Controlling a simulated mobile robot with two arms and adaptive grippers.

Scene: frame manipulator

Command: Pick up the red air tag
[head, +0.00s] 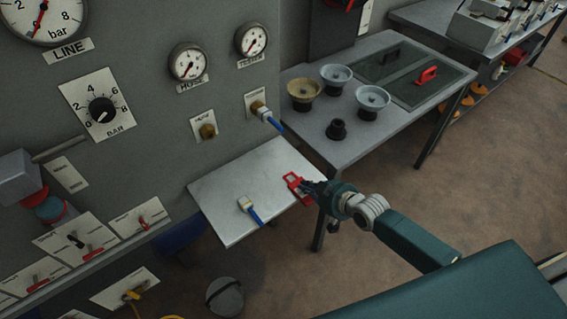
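The red air tag (292,180) is at the right edge of the pale metal shelf (228,188) on the grey panel. It appears as a small red frame with a light middle. My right gripper (307,187), dark-fingered on a teal arm, reaches in from the right with its fingertips at the tag. The fingers overlap the tag and hide part of it. I cannot tell whether they are closed on it or whether the tag touches the shelf. My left gripper is not in view.
A blue-and-white connector (246,205) lies on the shelf. A blue hose fitting (265,113) sticks out of the panel above. A grey table (312,131) behind holds several suction cups and a dark plate with a red handle (427,75). Floor shows at right.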

